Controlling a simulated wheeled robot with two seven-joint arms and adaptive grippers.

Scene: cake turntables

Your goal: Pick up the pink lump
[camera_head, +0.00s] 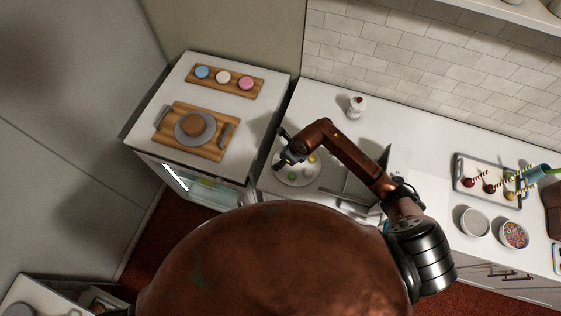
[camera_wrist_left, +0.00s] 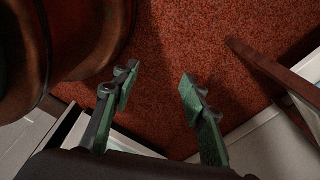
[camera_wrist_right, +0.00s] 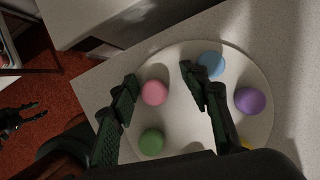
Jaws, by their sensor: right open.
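The pink lump (camera_wrist_right: 154,93) is a small round ball on a pale round turntable (camera_wrist_right: 185,130) in the right wrist view. Blue (camera_wrist_right: 211,63), purple (camera_wrist_right: 250,100) and green (camera_wrist_right: 151,142) lumps and a partly covered yellow one (camera_wrist_right: 246,144) sit around it. My right gripper (camera_wrist_right: 158,77) is open, with its fingers on either side of the pink lump in the picture; contact cannot be told. In the head view it hangs over the turntable (camera_head: 284,178), and I cannot make out the pink lump there. My left gripper (camera_wrist_left: 160,75) is open and empty above the red floor.
A wooden board (camera_head: 222,82) with blue, white and pink round pieces lies on the left counter, behind a wooden tray (camera_head: 184,149) bearing a grey plate. A small white cup (camera_head: 356,107) stands behind the turntable. A tray (camera_head: 461,170) and bowls stand at the right.

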